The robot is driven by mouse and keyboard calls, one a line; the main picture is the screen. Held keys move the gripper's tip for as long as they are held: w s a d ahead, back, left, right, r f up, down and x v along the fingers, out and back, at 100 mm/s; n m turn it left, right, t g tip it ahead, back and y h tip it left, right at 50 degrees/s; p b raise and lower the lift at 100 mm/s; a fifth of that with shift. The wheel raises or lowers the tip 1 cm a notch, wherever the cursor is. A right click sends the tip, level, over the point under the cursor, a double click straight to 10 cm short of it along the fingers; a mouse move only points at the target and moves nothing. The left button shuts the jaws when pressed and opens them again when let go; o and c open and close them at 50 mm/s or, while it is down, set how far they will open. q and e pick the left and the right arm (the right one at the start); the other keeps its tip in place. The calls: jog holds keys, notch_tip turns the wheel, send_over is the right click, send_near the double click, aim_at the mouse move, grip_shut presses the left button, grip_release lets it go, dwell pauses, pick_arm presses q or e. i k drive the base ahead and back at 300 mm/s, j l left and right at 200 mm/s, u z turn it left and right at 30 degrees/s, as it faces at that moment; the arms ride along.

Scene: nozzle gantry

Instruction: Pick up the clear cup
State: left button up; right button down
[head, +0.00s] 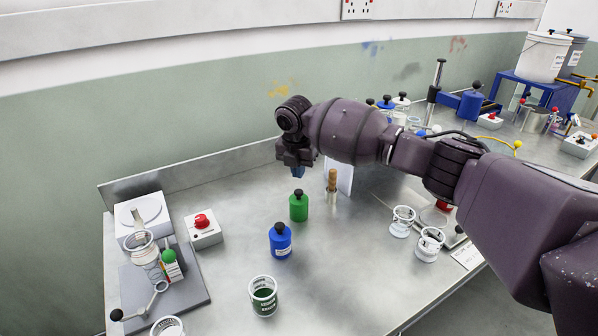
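Several cups show in the head view, and I cannot tell for sure which one is the clear cup. A see-through cup (139,241) sits in the stand at the far left, above a coil. Two pale, open-topped cups stand on the right of the bench, one farther back (402,221) and one nearer (430,244). A cup with dark green in it (263,297) stands near the front, and another rim (167,328) is cut off by the bottom edge. My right gripper (298,173) points down above the bench, apart from all of these cups. Its finger gap is unclear. My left gripper is out of view.
A green bottle (299,207) and a blue bottle (280,242) stand below and in front of my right gripper. A red-button box (203,231) is at left. A wooden-handled tool (332,182) stands behind.

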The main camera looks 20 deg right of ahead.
aim_at(263, 290)
jog(key=k, duration=1)
